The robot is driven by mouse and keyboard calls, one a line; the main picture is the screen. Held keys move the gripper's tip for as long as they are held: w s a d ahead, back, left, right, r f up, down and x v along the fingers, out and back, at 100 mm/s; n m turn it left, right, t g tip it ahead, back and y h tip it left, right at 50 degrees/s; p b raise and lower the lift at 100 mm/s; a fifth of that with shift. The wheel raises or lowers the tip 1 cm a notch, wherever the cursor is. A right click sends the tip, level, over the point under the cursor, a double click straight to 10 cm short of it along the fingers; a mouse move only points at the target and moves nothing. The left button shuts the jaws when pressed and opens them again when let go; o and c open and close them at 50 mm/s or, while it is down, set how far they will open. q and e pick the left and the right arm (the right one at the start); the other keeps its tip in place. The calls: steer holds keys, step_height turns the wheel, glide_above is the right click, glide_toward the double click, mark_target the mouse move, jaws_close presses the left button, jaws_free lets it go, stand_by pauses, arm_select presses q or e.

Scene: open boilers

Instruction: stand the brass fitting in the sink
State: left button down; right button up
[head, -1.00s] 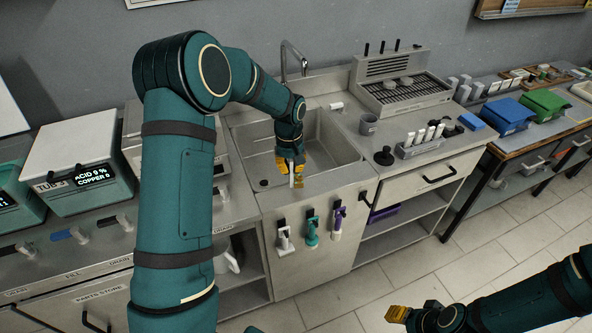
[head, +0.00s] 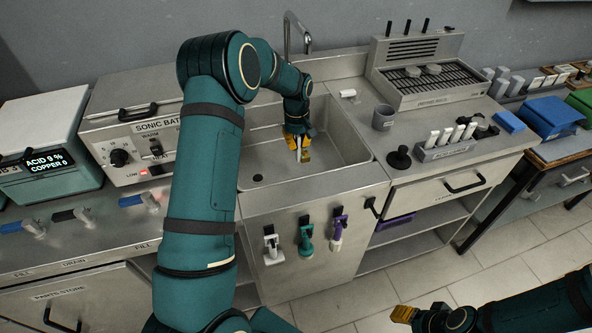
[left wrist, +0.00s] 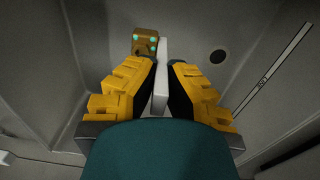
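The brass fitting (left wrist: 145,42) shows in the left wrist view as a brown-gold block with green spots. It is beyond my fingertips, beside the far end of a pale bar (left wrist: 161,85) that seems to belong to it. My left gripper (head: 299,152) is over the sink (head: 345,128), its yellow fingers closed in on that bar. In the left wrist view the fingers (left wrist: 162,66) flank the bar, with the contact partly hidden. In the head view the fitting is hard to separate from the yellow fingers. My right gripper (head: 420,315) is low at the right, its opening hidden.
The faucet (head: 297,32) rises behind the sink. A grey cup (head: 383,117), a black knobbed item (head: 399,157) and a rack of white tubes (head: 446,152) stand right of it. The sonic bath (head: 130,150) is on the left. The sink floor around the drain (head: 258,178) looks clear.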

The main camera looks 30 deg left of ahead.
arm_select(q)
step_height(320, 180, down, 9)
steer(key=shift+f+b, duration=0.1)
steer(key=shift+b, duration=0.5)
steer(key=c, duration=1.5)
jaws_free()
steer(key=shift+f, duration=0.15)
steer(key=shift+c, duration=0.2)
steer(key=o, duration=0.4)
